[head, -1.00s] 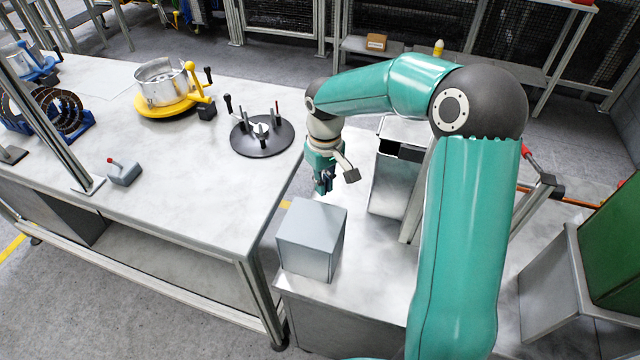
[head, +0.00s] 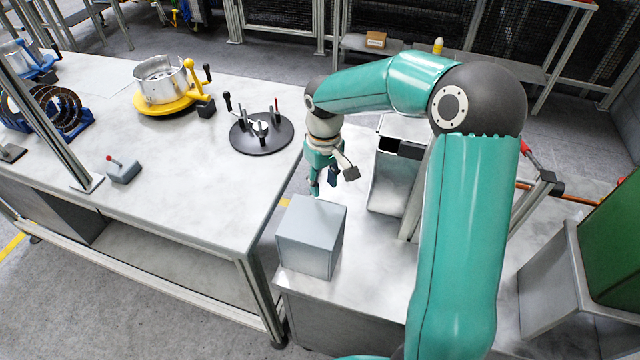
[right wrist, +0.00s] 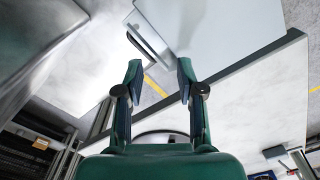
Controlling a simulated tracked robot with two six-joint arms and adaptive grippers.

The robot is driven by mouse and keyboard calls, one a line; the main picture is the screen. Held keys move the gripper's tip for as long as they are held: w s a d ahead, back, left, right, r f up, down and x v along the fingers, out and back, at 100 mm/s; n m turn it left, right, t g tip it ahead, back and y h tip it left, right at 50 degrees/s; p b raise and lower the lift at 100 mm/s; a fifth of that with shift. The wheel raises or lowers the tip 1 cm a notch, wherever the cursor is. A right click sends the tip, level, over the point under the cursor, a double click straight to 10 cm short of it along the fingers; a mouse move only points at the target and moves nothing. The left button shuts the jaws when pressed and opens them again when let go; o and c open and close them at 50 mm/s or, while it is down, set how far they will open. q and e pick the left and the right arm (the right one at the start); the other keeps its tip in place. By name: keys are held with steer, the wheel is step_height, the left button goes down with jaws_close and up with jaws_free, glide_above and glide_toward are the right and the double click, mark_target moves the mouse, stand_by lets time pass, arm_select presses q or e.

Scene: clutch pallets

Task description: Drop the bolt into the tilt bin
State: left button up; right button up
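My right gripper (head: 322,192) is open just behind the pale grey box (head: 310,238) in the head view. In the right wrist view my right gripper (right wrist: 158,82) has its fingers spread, with nothing visible between them. A metal bin (head: 390,187) with a dark opening, apparently the tilt bin, stands just right of the gripper. I cannot make out the bolt in either view. My left gripper is not in view.
The large table (head: 190,190) on the left carries a black round fixture (head: 262,148), a yellow-based metal housing (head: 162,90) and a small grey block with a red knob (head: 124,172). A gap separates it from the right-hand bench (head: 368,262).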

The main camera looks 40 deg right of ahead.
step_height(320, 180, up, 12)
stand_by(0.6)
stand_by(0.4)
